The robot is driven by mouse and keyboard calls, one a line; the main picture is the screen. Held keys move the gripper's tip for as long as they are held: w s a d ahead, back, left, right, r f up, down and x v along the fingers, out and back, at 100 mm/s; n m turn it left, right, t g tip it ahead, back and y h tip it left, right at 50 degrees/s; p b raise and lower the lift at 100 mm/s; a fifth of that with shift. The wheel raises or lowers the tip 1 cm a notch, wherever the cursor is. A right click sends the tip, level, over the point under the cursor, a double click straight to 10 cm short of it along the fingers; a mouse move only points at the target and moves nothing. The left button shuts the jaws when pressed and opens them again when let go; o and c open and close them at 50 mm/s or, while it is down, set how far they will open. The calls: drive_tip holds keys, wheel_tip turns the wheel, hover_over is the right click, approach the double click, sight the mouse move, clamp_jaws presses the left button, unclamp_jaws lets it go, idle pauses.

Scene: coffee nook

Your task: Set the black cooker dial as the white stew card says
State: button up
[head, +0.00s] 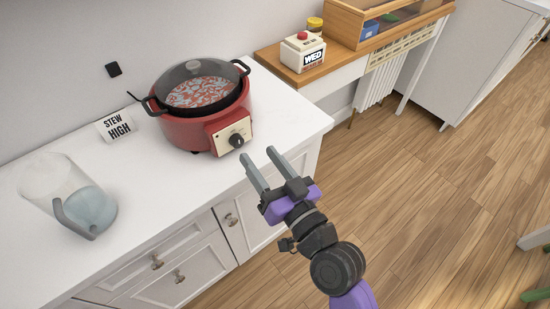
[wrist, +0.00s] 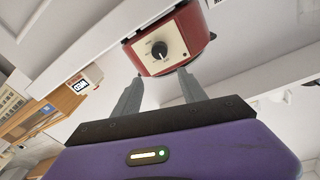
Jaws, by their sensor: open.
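The black cooker dial (head: 236,140) sits on a cream panel (head: 222,128) at the front of the red cooker (head: 185,132). In the wrist view the dial (wrist: 159,51) shows on its panel ahead of the fingers, with a light pointer line; its marks are too small to read. The white stew card (head: 118,126) stands left of the cooker and reads "STEW HIGH". My gripper (head: 259,165) is open and empty, in front of the counter edge and a little right of and below the dial, not touching it. It also shows in the wrist view (wrist: 158,82).
A glass jug (head: 85,205) with a grey handle stands on the left of the white counter (head: 150,205). A wooden shelf (head: 300,77) at the back right bears a white "WED" box (head: 302,54) with a red top. The counter in front of the cooker is clear.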

sight(239, 144)
drive_tip(key=shift+n+g, duration=0.5)
drive_tip(key=shift+w+a+f+p, duration=0.35)
drive_tip(key=shift+w+a, duration=0.35)
drive_tip(key=shift+w, duration=0.2)
drive_tip(key=shift+w+a+f+p, duration=0.25)
drive_tip(key=shift+w+a+f, duration=0.1)
drive_tip(key=shift+w+a, duration=0.5)
drive_tip(key=shift+w+a+f+p, duration=0.35)
drive_tip(key=shift+w+a, duration=0.25)
drive_tip(key=shift+w, duration=0.4)
clamp_jaws()
